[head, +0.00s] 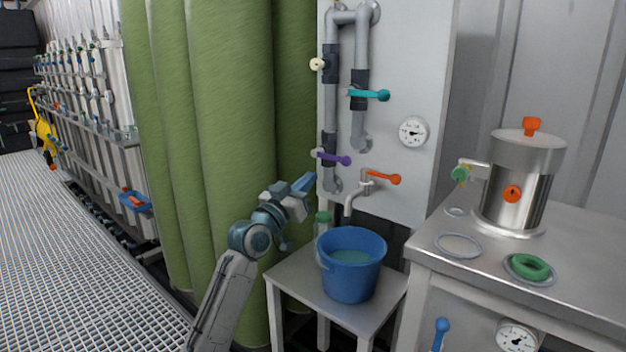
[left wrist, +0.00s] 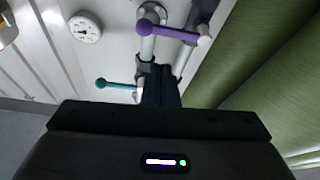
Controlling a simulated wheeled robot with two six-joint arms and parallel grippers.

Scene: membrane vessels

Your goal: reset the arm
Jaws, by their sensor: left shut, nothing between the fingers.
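My left arm rises from the bottom of the head view. Its left gripper (head: 304,183) is shut and empty, with blue fingers tilted up to the right. The fingertips are in front of the green curtain's right edge, near the purple-handled valve (head: 333,158). I cannot tell whether they touch anything. In the left wrist view the shut fingers (left wrist: 160,84) point towards the pipe panel, and the purple handle (left wrist: 172,33) shows above them. My right gripper is not in view.
A blue bucket (head: 352,287) of greenish liquid and a clear bottle (head: 322,238) with a green cap stand on a small table (head: 301,284) beside the arm. A steel vessel (head: 515,190) stands on the right bench (head: 583,240). Green curtains (head: 232,120) hang behind the arm. Grated floor (head: 90,255) lies left.

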